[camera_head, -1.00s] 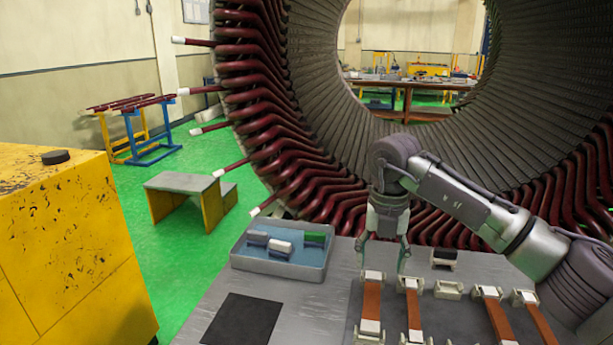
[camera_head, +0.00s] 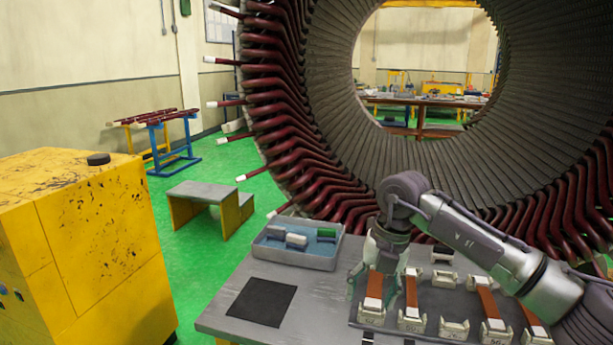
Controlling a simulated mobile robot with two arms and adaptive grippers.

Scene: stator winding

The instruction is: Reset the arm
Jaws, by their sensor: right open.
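My right arm comes in from the right across the work table (camera_head: 225,317). My right gripper (camera_head: 372,283) points down, open, over the left end of the row of holders with copper-coloured strips. Its fingers stand around or close beside the leftmost strip (camera_head: 375,288); I cannot tell whether they touch it. More strips (camera_head: 411,292) sit in white holders to its right. My left gripper is not in view.
A blue-grey tray (camera_head: 290,257) with small blocks stands on the table, left of my gripper. A black mat (camera_head: 262,302) lies in front of it. The large stator (camera_head: 330,110) rises behind. A yellow cabinet (camera_head: 90,250) and a step (camera_head: 200,190) stand left.

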